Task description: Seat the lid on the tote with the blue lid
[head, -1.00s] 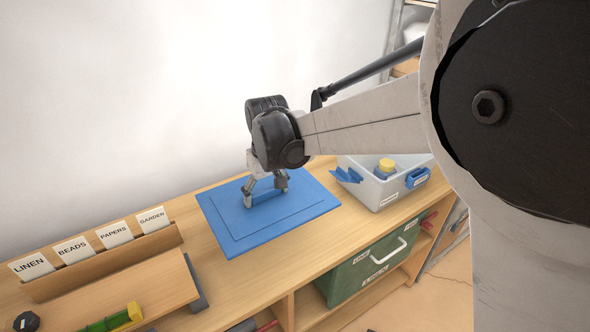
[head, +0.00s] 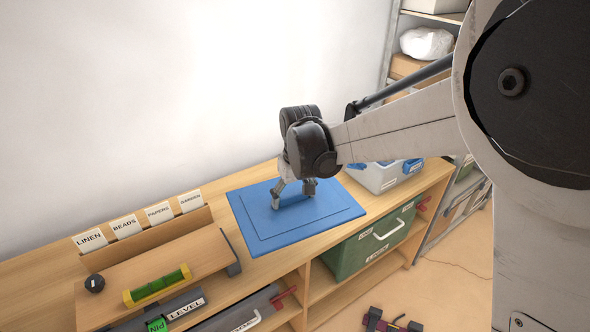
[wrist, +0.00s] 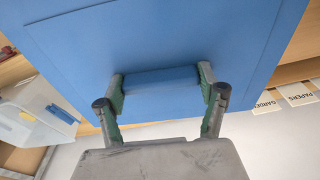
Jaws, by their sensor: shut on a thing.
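The blue lid (head: 250,217) is a flat rectangle with a raised rim line and a bar handle in its middle. My gripper (head: 294,196) is shut on that handle, and both fingers show at its ends in the wrist view (wrist: 160,84). The lid looks about level over the bench; I cannot tell its height above the wood. A pale grey tote (head: 382,180) with blue latches stands open on the bench to the right of the lid. My arm hides part of it. The tote also shows at the left of the wrist view (wrist: 35,128).
The wooden bench (head: 400,208) runs along a white wall. Label cards (head: 127,226) stand in a holder at the left, near a yellow-green level (head: 157,285). A green box (head: 368,248) sits on the shelf below. A reddish object (head: 390,322) lies on the floor.

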